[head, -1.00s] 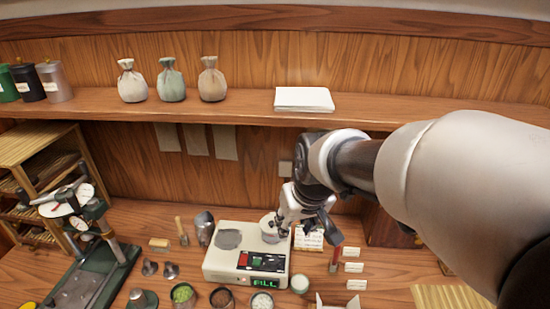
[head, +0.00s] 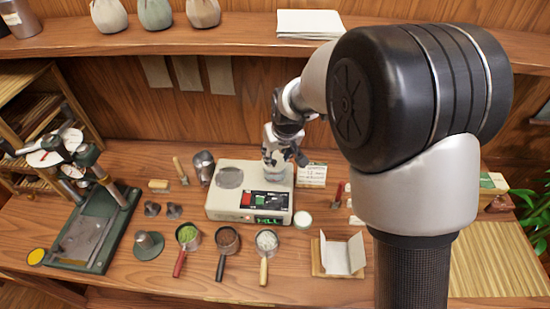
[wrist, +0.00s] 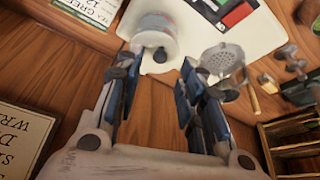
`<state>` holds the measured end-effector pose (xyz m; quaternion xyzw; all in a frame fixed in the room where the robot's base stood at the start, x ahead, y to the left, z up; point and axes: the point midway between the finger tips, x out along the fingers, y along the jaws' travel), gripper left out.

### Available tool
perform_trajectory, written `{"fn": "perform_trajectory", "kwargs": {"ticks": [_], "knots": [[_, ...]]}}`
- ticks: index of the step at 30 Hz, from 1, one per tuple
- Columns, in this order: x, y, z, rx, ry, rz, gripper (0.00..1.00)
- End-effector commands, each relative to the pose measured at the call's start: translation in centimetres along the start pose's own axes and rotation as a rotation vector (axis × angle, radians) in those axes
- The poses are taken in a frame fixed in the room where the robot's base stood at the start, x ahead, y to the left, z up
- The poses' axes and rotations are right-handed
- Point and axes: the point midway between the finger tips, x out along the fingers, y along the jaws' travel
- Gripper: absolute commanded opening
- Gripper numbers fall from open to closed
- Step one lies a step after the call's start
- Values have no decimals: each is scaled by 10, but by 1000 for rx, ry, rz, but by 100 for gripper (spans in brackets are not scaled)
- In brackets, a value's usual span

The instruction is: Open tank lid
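The cream machine (head: 225,207) stands on the wooden counter, with red and green buttons and a lit green display on its front. Its small white tank (wrist: 148,28) sits at its right rear corner. In the wrist view the tank has a dark round knob (wrist: 160,53) on the side facing the camera, and the lid looks closed. My gripper (wrist: 158,70) is open, its two fingers apart on either side of the line to the knob, with nothing held. In the head view my gripper (head: 277,158) is over the tank and hides most of it; contact cannot be told.
A perforated round plate (head: 229,178) lies on the machine's left top. A label card (head: 312,175) stands to its right. Scoops (head: 188,236), a small white cup (head: 303,219) and a folded paper (head: 342,255) lie in front. A green press (head: 98,225) stands left.

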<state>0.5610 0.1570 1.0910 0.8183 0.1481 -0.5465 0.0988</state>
Motion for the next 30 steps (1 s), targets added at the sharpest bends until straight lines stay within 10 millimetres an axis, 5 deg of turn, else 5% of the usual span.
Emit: {"fn": "perform_trajectory", "kwargs": {"ticks": [7, 19, 30], "knots": [[35, 0, 1, -1, -1, 0, 36], [41, 0, 0, -1, 0, 0, 36], [41, 0, 0, -1, 0, 0, 11]]}}
